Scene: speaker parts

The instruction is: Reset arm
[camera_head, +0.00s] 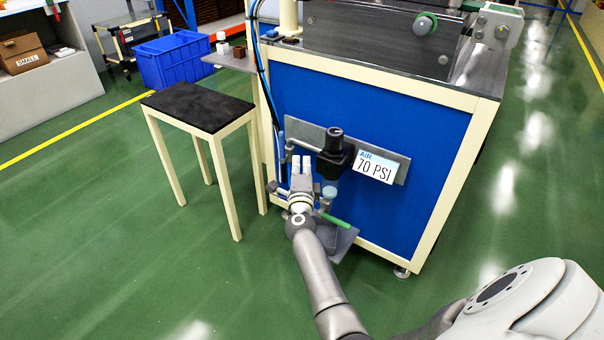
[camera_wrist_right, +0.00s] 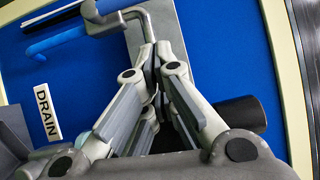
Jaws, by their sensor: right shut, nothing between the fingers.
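My right gripper (camera_head: 301,161) reaches forward to the blue side panel of a machine, just left of a black air regulator (camera_head: 335,152). In the right wrist view my right gripper (camera_wrist_right: 157,62) has its fingers together with nothing between them. A grey pipe (camera_wrist_right: 125,14) shows just beyond the fingertips; I cannot tell whether they touch it. My left gripper is not in the head view.
A "70 PSI" sign (camera_head: 376,167) is right of the regulator. A "DRAIN" label (camera_wrist_right: 47,113) shows in the wrist view. A black-topped stool (camera_head: 198,103) stands left of the machine, with a blue bin (camera_head: 178,62) behind it. Green floor (camera_head: 110,235) is open at the left.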

